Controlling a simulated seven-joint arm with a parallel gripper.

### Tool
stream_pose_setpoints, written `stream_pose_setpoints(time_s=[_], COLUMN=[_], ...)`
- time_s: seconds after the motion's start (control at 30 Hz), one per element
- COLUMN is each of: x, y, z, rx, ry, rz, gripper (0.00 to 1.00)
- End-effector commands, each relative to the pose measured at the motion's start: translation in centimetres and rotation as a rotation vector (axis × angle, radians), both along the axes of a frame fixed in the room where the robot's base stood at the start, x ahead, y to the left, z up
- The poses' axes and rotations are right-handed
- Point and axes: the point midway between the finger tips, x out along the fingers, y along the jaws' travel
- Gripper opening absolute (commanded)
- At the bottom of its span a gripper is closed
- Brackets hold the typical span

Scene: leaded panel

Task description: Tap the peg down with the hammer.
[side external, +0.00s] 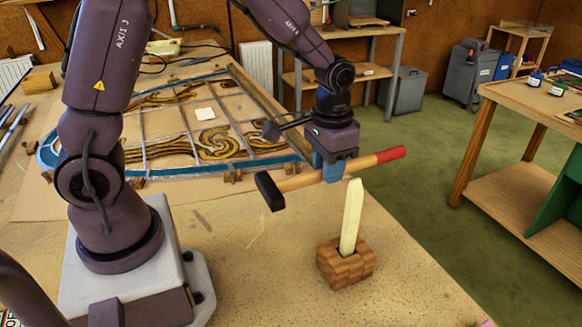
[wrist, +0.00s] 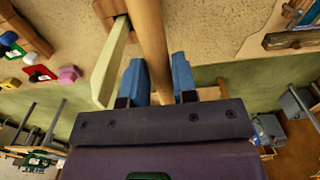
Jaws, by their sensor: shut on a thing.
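The hammer (side external: 300,181) has a wooden handle, a black head (side external: 269,191) at the left and a red end (side external: 390,154) at the right. My gripper (side external: 334,170) is shut on the handle and holds the hammer in the air, roughly level. The pale yellow peg (side external: 351,218) stands in a brown wooden block (side external: 345,265), its top leaning slightly right. The peg top is close to the handle, right of my fingers. In the wrist view the handle (wrist: 149,40) lies between my blue fingers (wrist: 159,80), with the peg (wrist: 110,65) left of it. The hammer head is hidden there.
The leaded panel (side external: 205,114) lies flat on the bench behind the hammer. The bench top (side external: 245,265) left of the block is clear. The bench edge runs close to the block's right. A side table (side external: 530,100) stands farther right.

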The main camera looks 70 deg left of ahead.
Motion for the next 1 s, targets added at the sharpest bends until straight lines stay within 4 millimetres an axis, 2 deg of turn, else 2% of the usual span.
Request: stream_pose_setpoints(time_s=[0.43,0.57,0.67,0.77,0.87,1.0], x=[0.0,-0.1,0.0,1.6,3.9,6.5], y=[0.0,0.6,2.1,4.5,7.7,11.6], z=[0.0,-0.3,-1.6,-3.2,-4.9,-6.7], rx=[0.000,0.000,0.000,-0.001,0.000,0.000], ry=[-0.001,0.003,0.007,0.009,0.009,0.010], rz=[0.000,0.017,0.057,0.092,0.000,-0.222], gripper=[0.00,0.00,0.00,0.00,0.00,0.00])
